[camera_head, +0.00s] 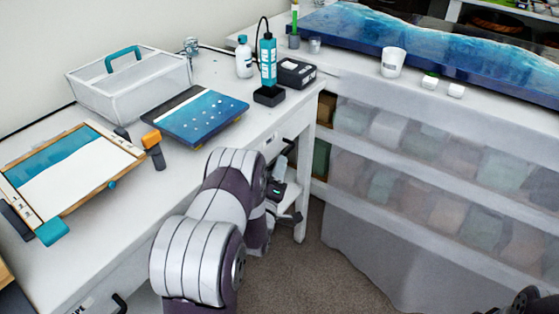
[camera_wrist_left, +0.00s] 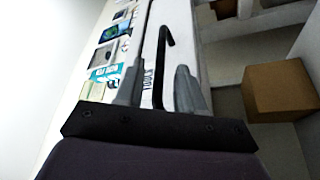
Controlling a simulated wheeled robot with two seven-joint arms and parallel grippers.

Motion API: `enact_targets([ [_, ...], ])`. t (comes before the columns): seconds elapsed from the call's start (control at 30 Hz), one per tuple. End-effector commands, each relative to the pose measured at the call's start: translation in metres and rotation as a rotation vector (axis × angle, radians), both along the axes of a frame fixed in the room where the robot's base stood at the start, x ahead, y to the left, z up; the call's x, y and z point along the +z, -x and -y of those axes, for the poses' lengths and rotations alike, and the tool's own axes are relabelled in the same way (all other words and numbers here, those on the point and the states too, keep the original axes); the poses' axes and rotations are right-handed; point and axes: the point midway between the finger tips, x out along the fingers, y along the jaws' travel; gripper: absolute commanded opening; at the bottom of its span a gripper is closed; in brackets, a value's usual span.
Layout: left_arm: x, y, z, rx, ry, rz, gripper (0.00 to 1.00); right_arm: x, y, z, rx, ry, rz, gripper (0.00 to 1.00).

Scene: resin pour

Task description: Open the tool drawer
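The tool drawer (camera_wrist_left: 182,50) shows in the left wrist view as a white front with a partly covered dark label. Its black bar handle (camera_wrist_left: 160,60) stands out from the front. My left gripper (camera_wrist_left: 160,92) is open, with one grey finger on each side of the handle and visible gaps between. In the head view my left gripper (camera_head: 279,178) is beside the right end of the white workbench (camera_head: 205,78). My arm hides most of the bench front and the tool drawer there. I cannot tell whether the drawer is pulled out. My right gripper is not visible.
On the bench are a white caddy (camera_head: 130,85), a blue panel (camera_head: 195,115), a framed panel (camera_head: 70,170) and a teal bottle (camera_head: 267,60). Curtained shelves (camera_head: 440,200) stand at right. A cardboard box (camera_wrist_left: 282,92) is beyond the gripper. Bare floor (camera_head: 315,270) lies between.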

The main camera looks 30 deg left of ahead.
Motion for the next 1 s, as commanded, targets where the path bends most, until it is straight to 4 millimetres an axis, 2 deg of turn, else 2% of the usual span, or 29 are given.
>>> enact_targets([
  [0.1,0.003,-0.019,-0.005,0.000,0.000,0.000,0.38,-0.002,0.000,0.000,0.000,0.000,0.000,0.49],
  [0.2,0.006,-0.028,-0.008,0.000,0.000,0.000,0.38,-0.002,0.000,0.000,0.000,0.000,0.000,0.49],
  [0.5,0.006,-0.031,-0.008,0.001,0.000,-0.003,0.38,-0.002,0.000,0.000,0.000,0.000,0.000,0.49],
  [0.57,0.006,-0.031,-0.008,0.001,0.000,-0.003,0.18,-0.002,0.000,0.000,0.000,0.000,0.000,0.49],
  [0.6,0.006,-0.031,-0.008,0.000,0.000,-0.002,0.05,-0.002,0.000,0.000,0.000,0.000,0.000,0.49],
  [0.63,0.006,-0.031,-0.008,0.000,0.000,-0.002,0.00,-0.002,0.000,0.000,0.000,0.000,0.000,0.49],
  [0.87,0.006,-0.032,-0.007,0.000,0.000,-0.002,0.00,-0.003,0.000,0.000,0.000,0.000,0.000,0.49],
  [1.0,0.005,-0.041,0.003,-0.003,-0.001,-0.001,0.00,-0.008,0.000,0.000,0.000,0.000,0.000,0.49],
])
